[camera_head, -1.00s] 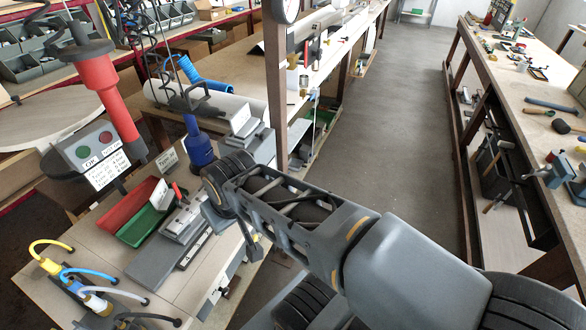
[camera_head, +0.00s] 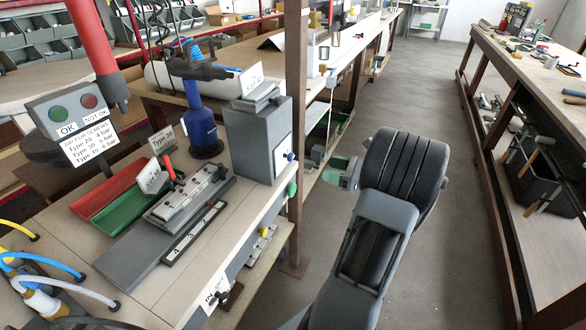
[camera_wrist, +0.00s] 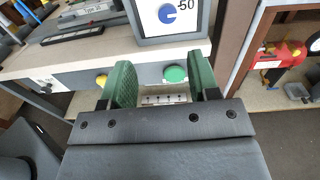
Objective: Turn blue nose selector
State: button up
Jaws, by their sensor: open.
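The blue nose selector knob (camera_head: 289,156) sits on the white plate of a grey box (camera_head: 252,140) at the worktable's corner. In the wrist view the blue knob (camera_wrist: 167,14) shows at the top, with "50" to its right. My gripper (camera_head: 330,177) is to the right of the box in the head view, apart from the knob. In the wrist view my gripper (camera_wrist: 162,82) has its two green fingers spread with nothing between them. The knob lies beyond and above the fingertips there.
A green button (camera_wrist: 175,74) and a yellow button (camera_wrist: 101,80) are on the table's front edge, below the box. The aisle floor (camera_head: 400,100) is clear. A long bench (camera_head: 520,95) runs along the right.

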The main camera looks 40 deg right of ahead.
aim_at(292, 157)
jog(key=shift+m+t, duration=0.3)
jog(key=x, duration=0.8)
jog(key=b+x, duration=0.1)
jog(key=x, duration=0.3)
jog(key=shift+w+d+f, duration=0.15)
jog(key=shift+w+f, duration=0.05)
jog(key=shift+w, duration=0.35)
jog(key=c, duration=0.9)
